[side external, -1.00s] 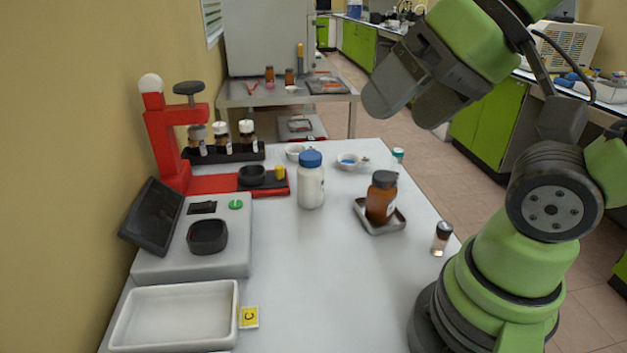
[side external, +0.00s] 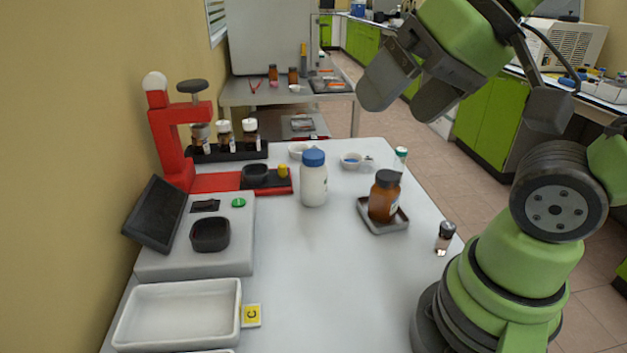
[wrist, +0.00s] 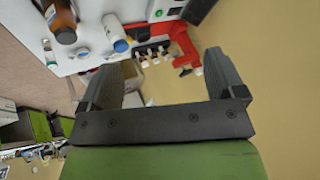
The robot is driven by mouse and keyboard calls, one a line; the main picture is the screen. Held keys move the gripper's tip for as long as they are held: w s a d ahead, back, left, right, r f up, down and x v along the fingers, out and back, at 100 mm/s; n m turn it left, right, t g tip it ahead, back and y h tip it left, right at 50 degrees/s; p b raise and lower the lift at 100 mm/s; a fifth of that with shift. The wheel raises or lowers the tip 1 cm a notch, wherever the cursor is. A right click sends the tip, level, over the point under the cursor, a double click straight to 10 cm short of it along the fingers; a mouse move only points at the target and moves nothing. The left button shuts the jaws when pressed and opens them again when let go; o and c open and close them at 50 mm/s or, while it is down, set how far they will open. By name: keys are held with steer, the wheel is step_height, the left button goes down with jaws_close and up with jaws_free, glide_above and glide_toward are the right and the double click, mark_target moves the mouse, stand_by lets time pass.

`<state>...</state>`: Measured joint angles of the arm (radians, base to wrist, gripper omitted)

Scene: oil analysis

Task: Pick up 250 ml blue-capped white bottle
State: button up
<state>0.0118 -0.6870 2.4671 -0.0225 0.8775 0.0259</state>
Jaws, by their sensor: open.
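The white bottle with a blue cap (side external: 313,180) stands upright on the white table, left of the brown bottle. In the wrist view the same white bottle (wrist: 114,30) shows at the top, beyond my fingers and left of centre. My gripper (side external: 410,105) is open and empty, in the air above the table's far right side, up and to the right of the white bottle. Its two fingers (wrist: 168,85) stand apart in the wrist view with nothing between them.
A brown bottle (side external: 384,196) stands on a small metal tray (side external: 392,228) right of the white bottle. A small vial (side external: 444,238) is near the right edge. A red press (side external: 170,140), a grey instrument (side external: 155,262) and a white tray (side external: 122,335) line the left. The table's front middle is clear.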

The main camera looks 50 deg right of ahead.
steer(key=w+d+f+m+g+h, duration=0.15)
steer(key=w+d, duration=0.25)
steer(key=w, duration=0.4)
steer(key=g+h, duration=0.1)
steer(key=h, duration=0.2)
glide_toward(314, 154)
steer(key=shift+m+g, duration=0.25)
steer(key=shift+m, duration=0.2)
steer(key=x, duration=0.6)
steer(key=shift+w+a+f, duration=0.1)
steer(key=shift+a+f, duration=0.05)
steer(key=shift+x, duration=3.05)
steer(key=shift+w, duration=0.15)
steer(key=shift+c, duration=0.4)
steer(key=c, duration=0.9)
